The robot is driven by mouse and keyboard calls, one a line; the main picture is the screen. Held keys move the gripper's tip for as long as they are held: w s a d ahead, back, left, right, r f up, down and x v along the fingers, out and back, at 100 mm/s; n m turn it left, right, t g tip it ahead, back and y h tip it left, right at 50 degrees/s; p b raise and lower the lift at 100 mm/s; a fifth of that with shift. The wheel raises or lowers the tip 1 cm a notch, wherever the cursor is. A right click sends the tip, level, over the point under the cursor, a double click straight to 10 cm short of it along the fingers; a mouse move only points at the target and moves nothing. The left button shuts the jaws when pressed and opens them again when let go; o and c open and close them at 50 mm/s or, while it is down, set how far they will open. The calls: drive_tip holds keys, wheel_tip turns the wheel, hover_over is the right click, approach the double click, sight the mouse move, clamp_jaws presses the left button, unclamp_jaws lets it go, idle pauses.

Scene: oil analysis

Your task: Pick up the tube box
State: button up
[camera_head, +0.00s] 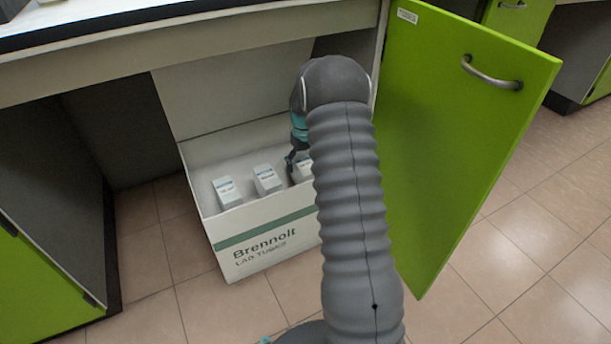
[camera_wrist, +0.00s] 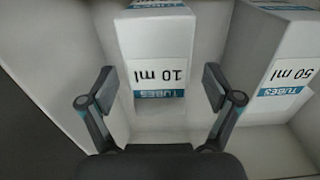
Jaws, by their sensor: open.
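In the wrist view, a white tube box labelled "10 ml TUBES" (camera_wrist: 158,48) with a blue band lies straight ahead, its text upside down. My gripper (camera_wrist: 159,88) is open, with one finger on each side of this box's near end. I see no contact with it. In the head view, my gripper (camera_head: 292,165) is down inside the white carton at the rightmost small box (camera_head: 304,170), which my arm partly hides. A second box labelled "50 ml TUBES" (camera_wrist: 288,68) stands to the right in the wrist view.
The white "Brennolt LAB TUBES" carton (camera_head: 262,243) also holds a middle box (camera_head: 267,180) and a left box (camera_head: 228,192). Its walls surround my gripper. The benchtop (camera_head: 200,45) overhangs it. An open green cabinet door (camera_head: 455,130) stands close right of my arm.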

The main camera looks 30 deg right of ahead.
wheel_tip(320, 180, down, 4)
drive_tip(key=shift+s+d+r+b, duration=0.1)
drive_tip(key=shift+b, duration=0.2)
drive_tip(key=shift+c, duration=0.2)
